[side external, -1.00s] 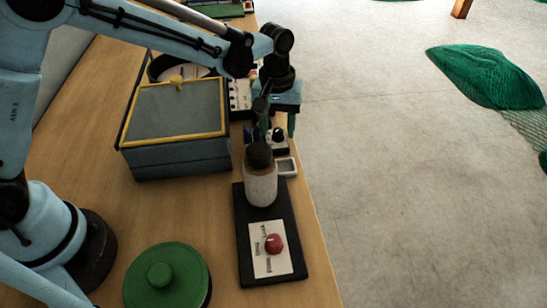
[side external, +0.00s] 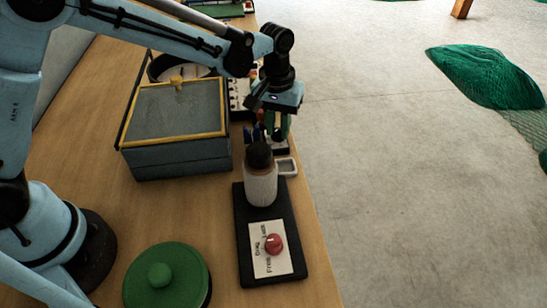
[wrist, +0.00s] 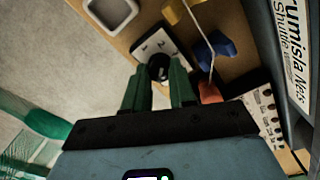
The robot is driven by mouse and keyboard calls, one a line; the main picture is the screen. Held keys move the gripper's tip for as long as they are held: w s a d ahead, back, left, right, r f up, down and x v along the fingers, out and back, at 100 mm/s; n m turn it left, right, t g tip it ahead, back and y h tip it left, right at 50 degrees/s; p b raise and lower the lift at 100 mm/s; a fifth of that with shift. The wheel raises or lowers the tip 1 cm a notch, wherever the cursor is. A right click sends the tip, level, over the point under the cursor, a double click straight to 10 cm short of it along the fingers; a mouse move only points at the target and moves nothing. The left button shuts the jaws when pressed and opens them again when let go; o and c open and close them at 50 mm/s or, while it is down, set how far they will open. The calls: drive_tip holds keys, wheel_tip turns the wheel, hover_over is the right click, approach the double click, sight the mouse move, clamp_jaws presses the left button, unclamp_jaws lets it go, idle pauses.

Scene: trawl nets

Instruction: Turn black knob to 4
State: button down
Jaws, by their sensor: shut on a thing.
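The black knob (wrist: 158,68) sits on a white plate (wrist: 148,47) with printed digits, seen in the wrist view. My gripper (wrist: 160,72) has its two green fingers on either side of the knob, shut on it. The pointer's exact setting cannot be read. In the side view my gripper (side external: 277,134) points down at the plate near the table's right edge, and its fingers largely hide the knob.
A white bottle with a black cap (side external: 260,185) stands close in front, by a red knob (side external: 273,244) on a black board. A small grey tray (side external: 287,167) lies beside. A yellow-rimmed grey box (side external: 180,158) stands left. Blue pieces (wrist: 217,45) and a switch panel (wrist: 262,108) are close.

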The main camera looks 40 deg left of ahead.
sight(279, 128)
drive_tip(key=m, duration=0.4)
drive_tip(key=shift+m, duration=0.3)
drive_tip(key=m, duration=0.3)
drive_tip(key=shift+m, duration=0.3)
drive_tip(key=m, duration=0.3)
drive_tip(key=shift+m, duration=2.2)
drive_tip(key=c, duration=0.9)
unclamp_jaws()
drive_tip(key=shift+r, duration=0.15)
drive_tip(key=r, duration=1.2)
drive_tip(key=shift+w, duration=0.2)
